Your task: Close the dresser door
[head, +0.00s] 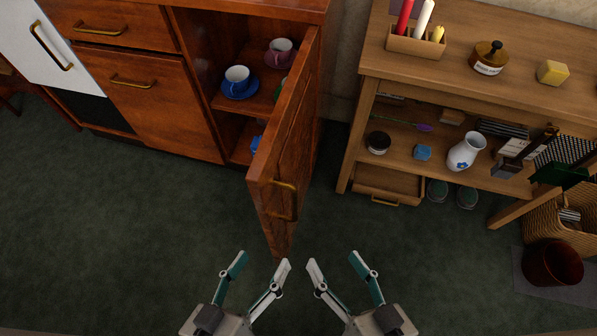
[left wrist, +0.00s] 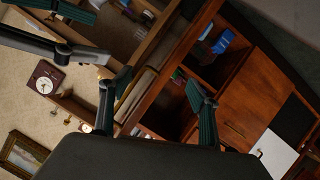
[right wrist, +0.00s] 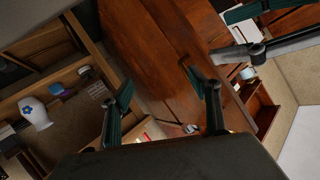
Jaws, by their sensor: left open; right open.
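The dresser (head: 151,92) is reddish-brown wood at the upper left in the head view. Its door (head: 290,146) stands wide open, swung out toward me, with a brass handle (head: 285,199) near its free edge. My left gripper (head: 264,261) is open and empty, just in front of the door's near edge. My right gripper (head: 335,259) is open and empty, right of that edge. Neither visibly touches the door. The door also fills the middle of the right wrist view (right wrist: 150,55).
A wooden shelf table (head: 480,83) stands to the right with candles, a jar (head: 490,58) and a white vase (head: 466,151). A basket (head: 566,213) and a dark red bin (head: 552,263) stand at far right. The green carpet left of the door is clear.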

